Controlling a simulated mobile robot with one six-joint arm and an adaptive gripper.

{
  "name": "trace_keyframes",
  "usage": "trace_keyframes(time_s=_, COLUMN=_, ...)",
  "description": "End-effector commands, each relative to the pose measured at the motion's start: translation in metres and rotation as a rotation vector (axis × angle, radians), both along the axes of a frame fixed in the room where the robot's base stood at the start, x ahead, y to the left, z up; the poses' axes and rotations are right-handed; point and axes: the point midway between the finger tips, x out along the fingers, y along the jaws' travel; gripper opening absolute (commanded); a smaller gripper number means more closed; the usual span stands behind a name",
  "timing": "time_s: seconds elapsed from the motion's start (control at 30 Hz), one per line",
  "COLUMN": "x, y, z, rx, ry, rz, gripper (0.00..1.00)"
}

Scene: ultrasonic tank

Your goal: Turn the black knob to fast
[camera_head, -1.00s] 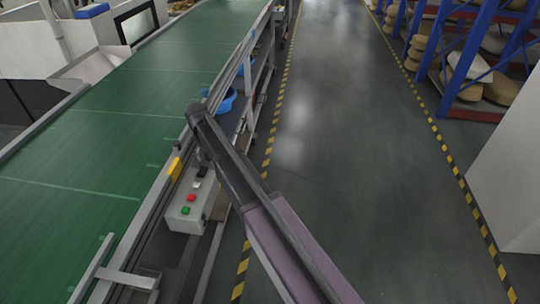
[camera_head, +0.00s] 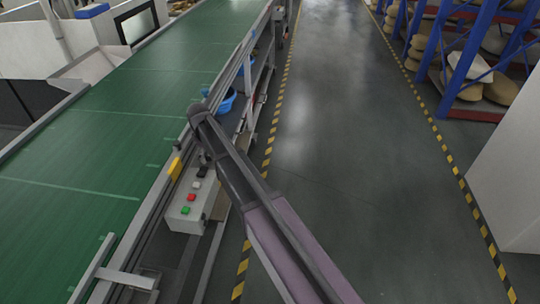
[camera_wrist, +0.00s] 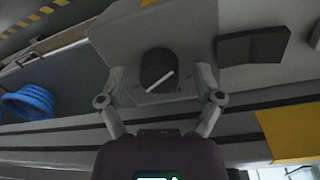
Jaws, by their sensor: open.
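The black knob (camera_wrist: 158,70) shows in the wrist view on the face of a grey control box (camera_wrist: 184,84). A pale pointer line crosses the knob at a slant. My gripper (camera_wrist: 159,88) is open, with one finger on each side of the knob; I cannot tell whether either finger touches it. In the head view the control box (camera_head: 183,212) hangs on the conveyor's side and carries green, red and white buttons and a black switch. The knob is not clearly visible there, and my arm covers part of that area. No fast marking is readable.
The green conveyor belt (camera_head: 95,150) runs along the left with a metal rail (camera_head: 150,205). A blue basket (camera_head: 227,101) sits on the shelf below it. A yellow piece (camera_head: 175,168) is on the rail. The aisle floor (camera_head: 350,130) is clear.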

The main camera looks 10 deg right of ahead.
Motion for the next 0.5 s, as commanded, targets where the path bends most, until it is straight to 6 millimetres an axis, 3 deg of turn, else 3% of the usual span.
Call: trace_keyframes(time_s=0.5, x=0.0002, y=-0.0005, z=0.0, rx=0.001, ry=-0.001, rz=0.336, gripper=0.84)
